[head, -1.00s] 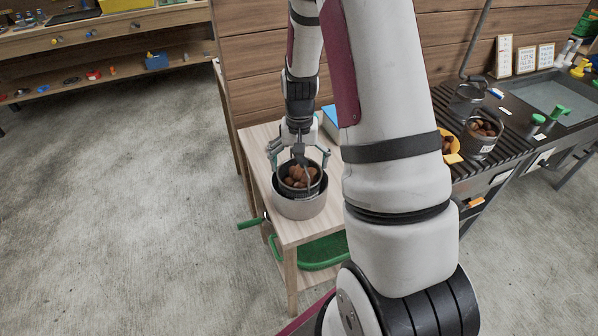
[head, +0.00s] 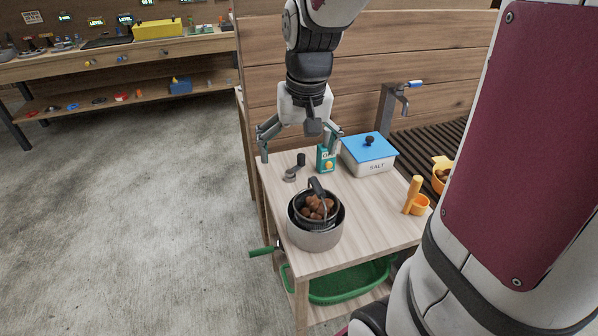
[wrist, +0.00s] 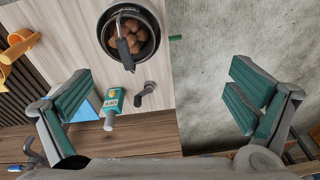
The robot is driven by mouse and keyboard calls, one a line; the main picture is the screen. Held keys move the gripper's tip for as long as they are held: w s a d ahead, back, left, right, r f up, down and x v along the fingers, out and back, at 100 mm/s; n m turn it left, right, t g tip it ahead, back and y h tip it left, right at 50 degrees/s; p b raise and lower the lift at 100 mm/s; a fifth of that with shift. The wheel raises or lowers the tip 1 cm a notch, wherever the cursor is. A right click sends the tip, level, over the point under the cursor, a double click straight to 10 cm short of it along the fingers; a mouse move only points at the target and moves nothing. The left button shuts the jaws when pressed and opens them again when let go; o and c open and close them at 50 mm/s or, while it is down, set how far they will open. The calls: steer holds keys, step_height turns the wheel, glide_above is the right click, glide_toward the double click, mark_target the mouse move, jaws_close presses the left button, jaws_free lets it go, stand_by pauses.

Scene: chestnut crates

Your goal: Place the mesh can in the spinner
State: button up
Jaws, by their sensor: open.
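The mesh can (head: 317,205) is dark, full of brown chestnuts, with a raised handle. It sits upright inside the round grey spinner (head: 314,240) on the wooden table, its rim showing near the spinner's top. In the wrist view the mesh can (wrist: 131,38) is at the top, chestnuts and handle visible, inside the spinner's rim (wrist: 159,28). My gripper (head: 300,150) is open and empty, above and behind the can, apart from it. In the wrist view its green-padded fingers (wrist: 160,98) are spread wide.
Behind the spinner on the table (head: 290,262) stand a small grey crank-like piece (head: 294,170), a green box (head: 326,158) and a blue-lidded salt box (head: 369,154). An orange scoop (head: 416,200) lies at the right. A green handle (head: 263,252) sticks out at the left.

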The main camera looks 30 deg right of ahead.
steer(key=s+a+r+n+t, duration=0.1)
steer(key=s+a+r+n, duration=0.1)
steer(key=s+a+r, duration=0.2)
steer(key=s+a+r+n+t, duration=0.2)
steer(key=s+a+r, duration=0.2)
steer(key=s, duration=0.6)
steer(key=shift+a+r+n, duration=0.15)
steer(key=shift+a+n, duration=0.25)
steer(key=shift+a, duration=0.4)
